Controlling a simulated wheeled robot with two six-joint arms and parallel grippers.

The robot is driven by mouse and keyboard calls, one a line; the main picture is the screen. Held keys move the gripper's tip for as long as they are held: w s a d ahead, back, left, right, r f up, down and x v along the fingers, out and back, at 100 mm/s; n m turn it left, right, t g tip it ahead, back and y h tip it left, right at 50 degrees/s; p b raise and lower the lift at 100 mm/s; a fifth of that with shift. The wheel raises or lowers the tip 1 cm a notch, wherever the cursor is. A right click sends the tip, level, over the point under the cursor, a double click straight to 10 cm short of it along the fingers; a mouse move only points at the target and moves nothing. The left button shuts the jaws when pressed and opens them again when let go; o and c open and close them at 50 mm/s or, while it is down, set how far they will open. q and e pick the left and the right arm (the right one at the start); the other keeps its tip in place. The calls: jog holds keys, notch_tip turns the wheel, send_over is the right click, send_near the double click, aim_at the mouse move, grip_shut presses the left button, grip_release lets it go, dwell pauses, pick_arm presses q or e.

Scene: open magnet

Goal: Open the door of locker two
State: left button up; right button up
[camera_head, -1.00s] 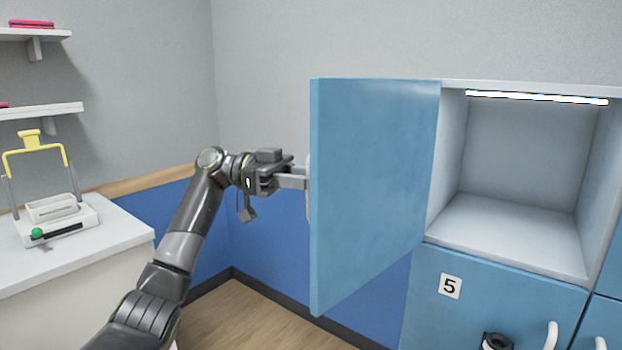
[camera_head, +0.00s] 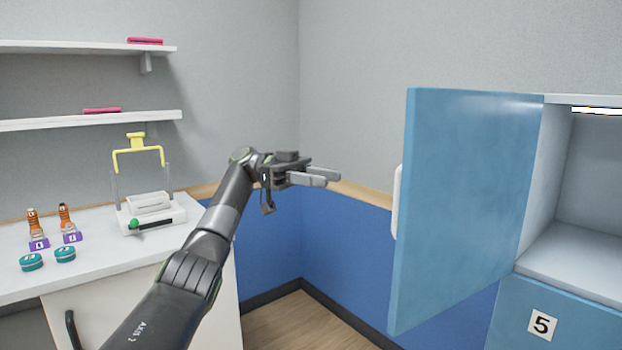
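A blue locker door (camera_head: 465,200) stands swung wide open at the right, its white handle (camera_head: 397,202) on the side facing left. The open, lit locker compartment (camera_head: 590,215) beside it looks empty where it shows. No number shows on this door, as its front faces away. My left gripper (camera_head: 328,177) is left of the door, clear of the handle, with its two fingers apart and nothing between them. My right gripper is not in view.
A blue door numbered 5 (camera_head: 545,325) is below the open compartment. A white counter (camera_head: 100,268) at the left bears a white device with a yellow handle (camera_head: 150,208), orange figures (camera_head: 66,217) and teal round tins (camera_head: 65,254). Shelves (camera_head: 90,121) hang above. Free space lies between gripper and door.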

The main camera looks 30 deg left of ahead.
pick_arm(q)
jog(key=shift+a, duration=1.05)
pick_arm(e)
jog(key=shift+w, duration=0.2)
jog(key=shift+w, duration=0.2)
